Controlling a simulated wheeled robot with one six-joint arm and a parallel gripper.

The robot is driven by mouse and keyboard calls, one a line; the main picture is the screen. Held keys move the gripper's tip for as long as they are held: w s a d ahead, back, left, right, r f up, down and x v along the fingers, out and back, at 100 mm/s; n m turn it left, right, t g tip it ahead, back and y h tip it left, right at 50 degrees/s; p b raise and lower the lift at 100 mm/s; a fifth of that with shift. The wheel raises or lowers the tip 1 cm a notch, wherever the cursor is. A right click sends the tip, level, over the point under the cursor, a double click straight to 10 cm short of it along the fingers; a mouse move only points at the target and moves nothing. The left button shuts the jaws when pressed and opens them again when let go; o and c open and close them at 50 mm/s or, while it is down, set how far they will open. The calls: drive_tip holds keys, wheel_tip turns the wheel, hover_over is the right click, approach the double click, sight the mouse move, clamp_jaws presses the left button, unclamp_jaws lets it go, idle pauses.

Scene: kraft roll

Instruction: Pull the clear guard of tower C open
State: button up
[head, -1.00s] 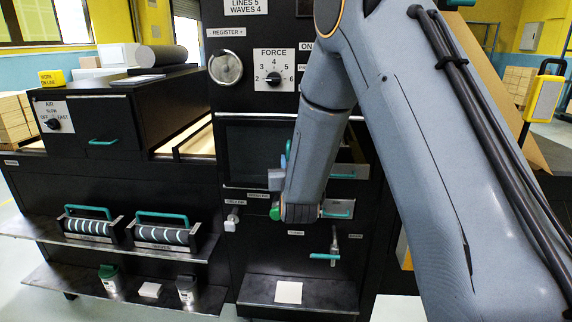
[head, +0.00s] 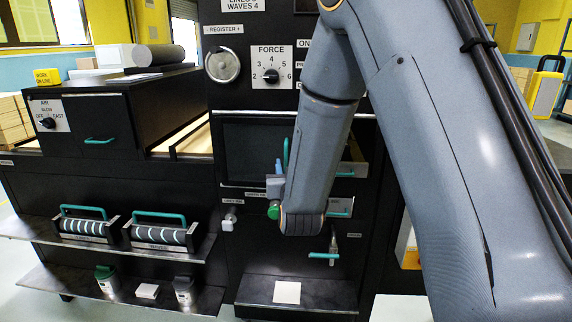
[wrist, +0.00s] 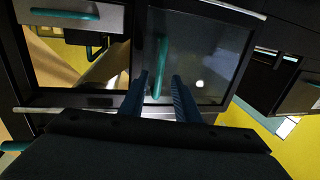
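The guard is a dark, see-through pane (head: 245,150) in a black frame on the middle tower; it looks shut. No letter C is readable. Its upright teal handle (head: 286,152) is near the pane's right side, partly hidden by my arm. In the wrist view the handle (wrist: 160,65) stands in front of the guard pane (wrist: 215,60). My gripper (wrist: 160,80) is open, with one blue finger on each side of the handle's lower part. I cannot tell whether either finger touches it. In the head view my gripper (head: 277,175) is mostly hidden by my wrist.
A force dial (head: 271,76) and a register knob (head: 222,65) are above the guard. A small white lever (head: 228,221) and a teal-handled tap (head: 325,255) are below. Two teal-handled rollers (head: 158,233) rest on the left shelf. A small ledge (head: 255,292) sticks out at the bottom.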

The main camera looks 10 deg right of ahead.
drive_tip(key=shift+s, duration=1.45)
drive_tip(key=s+d+f+g, duration=0.5)
drive_tip(key=s+f+g, duration=0.4)
drive_tip(key=s+f, duration=0.1)
drive_tip(key=s+d+f+g, duration=0.1)
drive_tip(key=s+d+g, duration=0.2)
drive_tip(key=s, duration=0.7)
drive_tip(key=s+d+f+g, duration=0.1)
drive_tip(key=s+g, duration=0.4)
drive_tip(key=s, duration=0.6)
drive_tip(key=shift+s+d+f, duration=0.15)
drive_tip(key=shift+d+f, duration=0.1)
drive_tip(key=shift+d, duration=0.65)
